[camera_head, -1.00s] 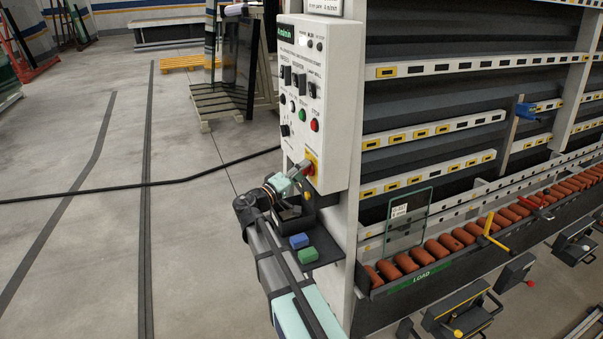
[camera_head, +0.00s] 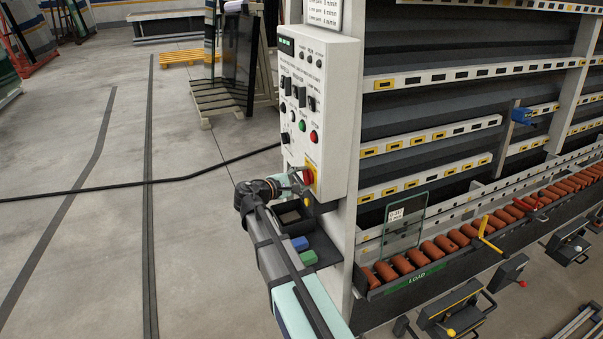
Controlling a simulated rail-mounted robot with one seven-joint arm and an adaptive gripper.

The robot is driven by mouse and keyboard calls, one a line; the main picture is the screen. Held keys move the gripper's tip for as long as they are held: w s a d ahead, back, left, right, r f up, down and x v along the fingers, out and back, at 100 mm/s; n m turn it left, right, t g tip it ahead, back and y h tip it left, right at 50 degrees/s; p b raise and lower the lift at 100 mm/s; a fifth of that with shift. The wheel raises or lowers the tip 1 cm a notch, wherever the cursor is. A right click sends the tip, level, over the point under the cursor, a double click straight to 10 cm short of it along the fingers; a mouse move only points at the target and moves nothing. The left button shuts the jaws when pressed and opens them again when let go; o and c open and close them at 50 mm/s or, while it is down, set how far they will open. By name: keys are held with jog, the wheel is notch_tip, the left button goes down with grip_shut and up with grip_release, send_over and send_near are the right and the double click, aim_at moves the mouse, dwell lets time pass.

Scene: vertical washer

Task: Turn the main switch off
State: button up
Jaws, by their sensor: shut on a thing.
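The main switch (camera_head: 309,176) is a red rotary knob on a yellow plate, low on the white control panel (camera_head: 343,110). My gripper (camera_head: 299,178) is at the switch, reaching in from the left, and its fingers are shut on the red knob. The fingertips are small in the picture and partly hidden by the arm's end, so the knob's exact angle is hard to tell.
Below the panel is a dark shelf (camera_head: 328,250) with an open box, a blue block (camera_head: 299,243) and a green block (camera_head: 308,257). A glass pane (camera_head: 404,222) stands on the roller conveyor at the right.

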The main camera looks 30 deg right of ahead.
jog(key=shift+r+n+g+p, duration=0.15)
jog(key=shift+n+g+p, duration=0.45)
jog(key=shift+n+p, duration=0.65)
jog(key=shift+y, duration=0.3)
jog(key=o, duration=1.2)
jog(key=shift+d, duration=0.1)
jog(key=shift+c, duration=0.2)
jog(key=v, duration=1.2)
